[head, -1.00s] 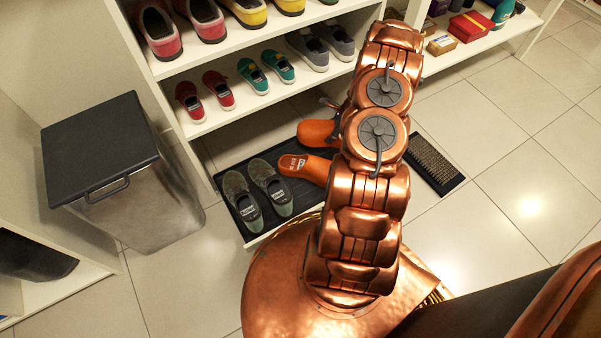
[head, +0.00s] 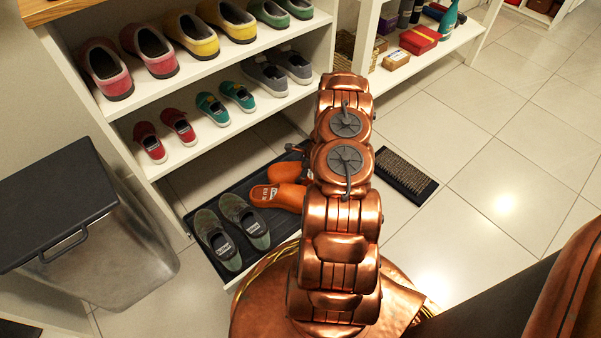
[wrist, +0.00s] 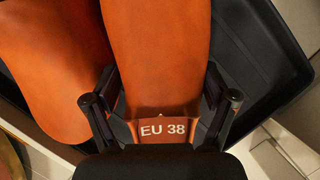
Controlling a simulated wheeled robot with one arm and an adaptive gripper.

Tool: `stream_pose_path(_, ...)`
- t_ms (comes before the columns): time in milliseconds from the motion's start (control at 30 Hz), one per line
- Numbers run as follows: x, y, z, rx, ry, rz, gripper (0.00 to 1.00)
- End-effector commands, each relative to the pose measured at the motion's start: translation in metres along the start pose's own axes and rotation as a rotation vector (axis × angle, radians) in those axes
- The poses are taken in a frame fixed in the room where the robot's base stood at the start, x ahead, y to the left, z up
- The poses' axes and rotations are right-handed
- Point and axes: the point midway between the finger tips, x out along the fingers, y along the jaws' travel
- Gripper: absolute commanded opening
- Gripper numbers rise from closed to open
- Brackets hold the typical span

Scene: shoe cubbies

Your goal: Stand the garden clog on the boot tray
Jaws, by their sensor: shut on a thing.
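Two orange clogs show at the black boot tray (head: 236,181), beside a pair of dark green shoes (head: 232,232). In the wrist view my gripper (wrist: 161,108) is shut on the heel end of one clog (wrist: 155,55), with a finger on each side of its "EU 38" label. The other clog (wrist: 50,75) lies close on its left. The tray (wrist: 255,60) is beneath them; I cannot tell whether the held clog touches it.
White shelves with several shoes (head: 210,108) rise behind the tray. A grey-lidded bin (head: 95,230) stands at the left. A dark bristle mat (head: 405,175) lies right of my arm. Tiled floor at the right is clear.

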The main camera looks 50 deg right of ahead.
Motion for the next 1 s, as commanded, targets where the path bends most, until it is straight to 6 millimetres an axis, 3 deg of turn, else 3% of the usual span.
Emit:
stream_pose_path(233, 0.002, 0.0, 0.0, 0.001, 0.0, 0.001, 0.49)
stream_pose_path(267, 0.002, 0.001, -0.001, 0.001, 0.0, 0.001, 0.85)
stream_pose_path(400, 0.002, 0.0, -0.001, 0.001, 0.0, 0.001, 1.0)
stream_pose_path(833, 0.0, 0.0, 0.0, 0.001, 0.0, 0.001, 1.0)
stream_pose_path(1000, -0.026, 0.001, 0.001, 0.003, 0.0, 0.001, 1.0)
